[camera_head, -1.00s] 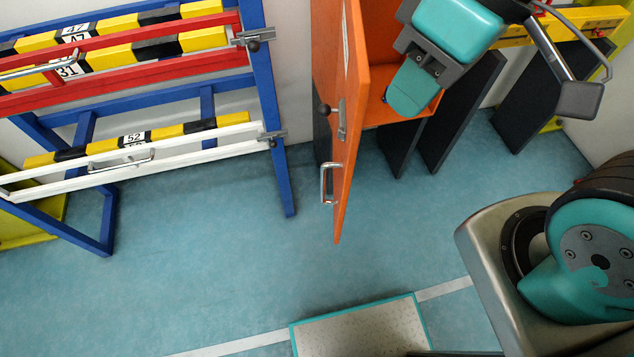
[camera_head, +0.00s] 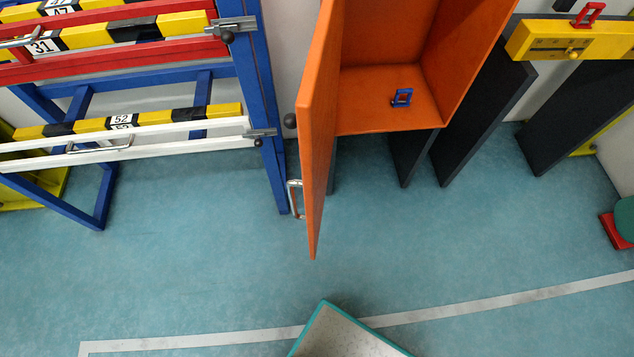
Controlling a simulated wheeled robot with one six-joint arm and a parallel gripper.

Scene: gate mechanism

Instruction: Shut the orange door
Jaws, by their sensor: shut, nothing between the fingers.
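The orange door (camera_head: 318,130) stands wide open at the left side of the orange cabinet (camera_head: 388,120). I see the door nearly edge-on, swung out toward me over the floor. A metal handle (camera_head: 294,198) is on its left face, partly hidden by the door's edge. The cabinet's inside is open to view, and a small blue object with some red (camera_head: 402,98) lies on its bottom. My gripper is not in view, and nothing of mine is seen touching the door.
Left of the door stands a blue frame (camera_head: 265,110) with a red gate (camera_head: 140,58) and a white gate (camera_head: 190,140). Dark panels (camera_head: 485,110) and a yellow bar (camera_head: 560,40) are at the right. The floor before the door is clear.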

